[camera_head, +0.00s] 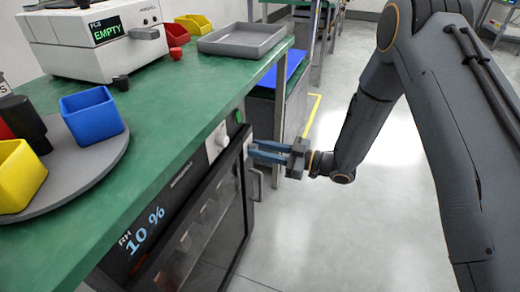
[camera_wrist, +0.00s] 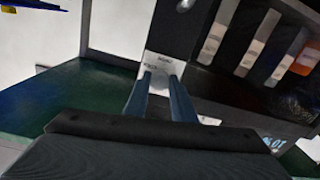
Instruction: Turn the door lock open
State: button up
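The dry cabinet under the green bench has a dark glass door (camera_head: 205,225), which looks closed. A white lock plate (camera_wrist: 165,66) with small dark lettering shows in the wrist view, right at my fingertips. My gripper (camera_head: 252,150) reaches in from the right at the door's upper right corner. Its two blue fingers are apart in the wrist view (camera_wrist: 160,78), one on each side of the lower plate. The lock's turning part is mostly hidden between the fingertips; I cannot tell whether they touch it.
A door handle (camera_head: 257,184) sits just below my gripper. The green bench top (camera_head: 165,130) carries a grey turntable (camera_head: 95,165), bins and a grey tray (camera_head: 243,38). Floor to the right is clear.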

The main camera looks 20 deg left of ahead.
jog(key=c, duration=0.3)
jog(key=shift+m, duration=0.3)
jog(key=m+p, duration=0.4)
jog(key=m, duration=1.3)
jog(key=shift+f+m+t, duration=0.1)
jog(key=shift+m+t, duration=0.2)
jog(key=shift+m, duration=0.1)
jog(key=o, duration=1)
